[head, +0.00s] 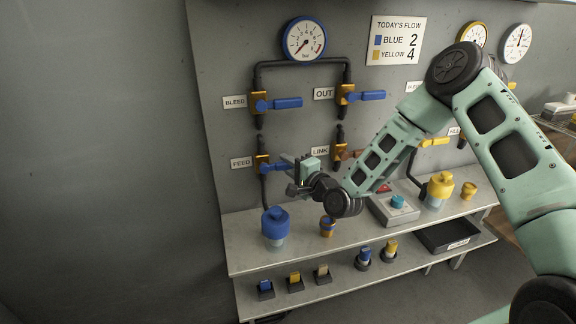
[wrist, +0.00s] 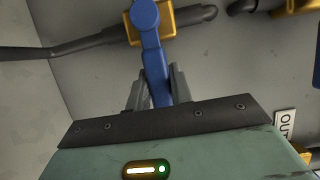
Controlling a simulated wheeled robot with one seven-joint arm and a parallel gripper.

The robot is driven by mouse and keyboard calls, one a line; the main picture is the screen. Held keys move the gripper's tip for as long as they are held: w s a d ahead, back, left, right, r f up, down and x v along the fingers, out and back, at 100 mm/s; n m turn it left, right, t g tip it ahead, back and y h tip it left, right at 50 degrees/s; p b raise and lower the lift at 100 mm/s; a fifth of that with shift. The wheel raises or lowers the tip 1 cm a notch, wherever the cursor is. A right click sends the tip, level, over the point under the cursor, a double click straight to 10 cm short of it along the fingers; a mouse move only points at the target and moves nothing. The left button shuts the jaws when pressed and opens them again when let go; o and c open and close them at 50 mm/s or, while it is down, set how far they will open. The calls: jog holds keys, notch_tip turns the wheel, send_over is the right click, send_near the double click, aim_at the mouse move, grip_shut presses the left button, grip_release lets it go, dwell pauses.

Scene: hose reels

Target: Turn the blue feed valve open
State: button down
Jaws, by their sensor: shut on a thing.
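The blue feed valve (head: 262,163) is on the left pipe of the wall panel, beside the FEED label (head: 241,163). Its blue handle (wrist: 152,55) points sideways, across the line of the pipe. My gripper (head: 290,173) is at the handle's right part, and its fingers hide that end in the head view. In the wrist view my gripper's two grey fingers (wrist: 156,90) are shut on the handle, one on each side. The yellow valve body (wrist: 178,18) shows at the handle's far end.
The blue bleed valve (head: 262,103) and blue out valve (head: 347,95) are above, handles sideways. A blue-topped bottle (head: 275,224) and a small cup (head: 327,227) stand on the shelf (head: 245,256) below.

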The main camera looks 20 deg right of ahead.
jog(key=shift+r, duration=0.1)
jog(key=shift+a+r+n+g+h+p, duration=0.1)
jog(key=shift+r+n+g+h+p, duration=0.25)
jog(key=shift+r+n+p, duration=0.6)
jog(key=n, duration=0.1)
jog(key=r+n+g+h, duration=0.1)
jog(key=shift+a+n, duration=0.3)
jog(key=shift+n, duration=0.05)
jog(key=shift+a+r+n+g+h, duration=0.3)
jog(key=shift+a+r+n, duration=0.3)
jog(key=shift+n, duration=0.4)
jog(key=shift+a+r+n+h, duration=0.5)
jog(key=shift+r+n+h, duration=0.15)
jog(key=shift+n, duration=0.35)
jog(key=a+n+h, duration=0.1)
jog(key=a+r+n+h, duration=0.1)
jog(key=n, duration=0.1)
jog(key=shift+a+g, duration=0.15)
jog(key=shift+g, duration=0.2)
jog(key=shift+a+n+h+p, duration=0.7)
jog(key=shift+a+n, duration=0.1)
jog(key=shift+n, duration=0.1)
